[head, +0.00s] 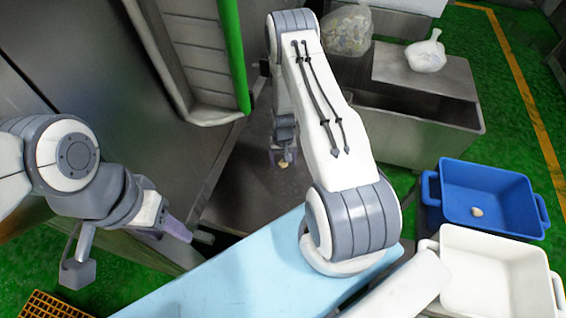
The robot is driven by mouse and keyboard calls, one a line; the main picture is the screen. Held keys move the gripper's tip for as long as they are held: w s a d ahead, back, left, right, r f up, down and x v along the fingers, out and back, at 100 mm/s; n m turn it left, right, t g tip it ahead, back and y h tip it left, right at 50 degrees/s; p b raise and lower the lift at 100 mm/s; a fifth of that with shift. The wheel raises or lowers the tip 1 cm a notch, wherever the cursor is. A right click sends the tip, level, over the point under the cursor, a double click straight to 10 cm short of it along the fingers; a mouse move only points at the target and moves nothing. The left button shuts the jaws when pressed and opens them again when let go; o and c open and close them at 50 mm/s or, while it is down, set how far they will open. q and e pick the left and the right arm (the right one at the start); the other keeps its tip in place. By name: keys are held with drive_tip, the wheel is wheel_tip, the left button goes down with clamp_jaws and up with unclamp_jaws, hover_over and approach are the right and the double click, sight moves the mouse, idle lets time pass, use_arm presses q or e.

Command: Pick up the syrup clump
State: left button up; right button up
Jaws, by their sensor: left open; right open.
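A small tan syrup clump (284,164) lies on the grey metal floor in the upper middle of the head view. My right gripper (283,153) is open right at this clump, with its fingers pointing down around or just above it; whether they touch it is too small to tell. Another small pale clump (477,212) lies in the blue crate (487,184) at the right. My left gripper (122,248) is open and empty at the lower left, far from both clumps. My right forearm hides part of the floor and the metal bin.
A white crate (492,262) stands in front of the blue crate. A green-edged metal drum opening (234,55) rises left of my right gripper. A light blue surface (245,280) lies in front.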

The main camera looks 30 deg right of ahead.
clamp_jaws()
idle(0.3)
